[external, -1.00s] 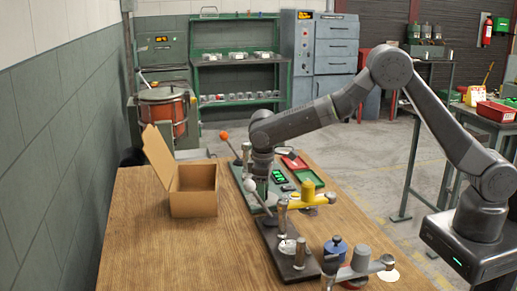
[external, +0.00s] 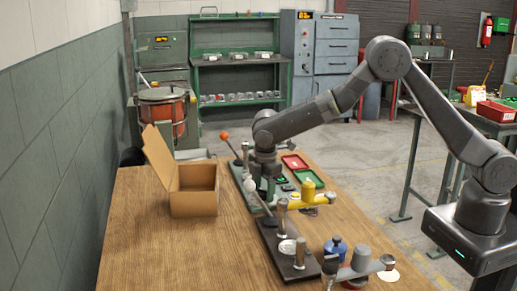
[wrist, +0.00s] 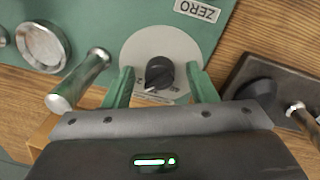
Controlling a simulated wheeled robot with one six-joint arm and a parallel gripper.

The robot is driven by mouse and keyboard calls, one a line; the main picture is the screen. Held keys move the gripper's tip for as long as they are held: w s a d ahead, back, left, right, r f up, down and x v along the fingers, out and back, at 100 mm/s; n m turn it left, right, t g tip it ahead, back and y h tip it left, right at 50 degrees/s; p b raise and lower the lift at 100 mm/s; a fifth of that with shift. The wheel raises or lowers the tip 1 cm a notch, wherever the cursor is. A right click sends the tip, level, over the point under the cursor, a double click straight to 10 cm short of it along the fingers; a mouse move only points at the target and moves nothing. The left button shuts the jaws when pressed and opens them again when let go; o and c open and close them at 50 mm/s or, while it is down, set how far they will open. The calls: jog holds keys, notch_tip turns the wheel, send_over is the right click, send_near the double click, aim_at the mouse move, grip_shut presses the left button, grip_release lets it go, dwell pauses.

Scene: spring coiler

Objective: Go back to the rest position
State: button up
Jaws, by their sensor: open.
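My gripper (external: 267,193) is low over the green machine base on the wooden table. In the wrist view, its two green fingers (wrist: 161,82) are apart, one on each side of a black knob (wrist: 159,73). The knob sits on a pale round dial (wrist: 161,42) on a green plate (wrist: 110,18). I cannot tell whether the fingers touch the knob. In the external view the knob is hidden by my gripper.
An open cardboard box (external: 193,190) stands left of my gripper. A yellow-armed fixture (external: 308,196), a dark plate with metal posts (external: 290,262) and a blue pot (external: 335,248) stand nearer the camera. Red (external: 293,163) and green trays are to the right. The table's left front is clear.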

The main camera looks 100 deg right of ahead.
jog(key=shift+n+p, duration=0.6)
jog(key=shift+n, duration=0.7)
jog(key=shift+d, duration=0.1)
jog(key=shift+c, duration=0.4)
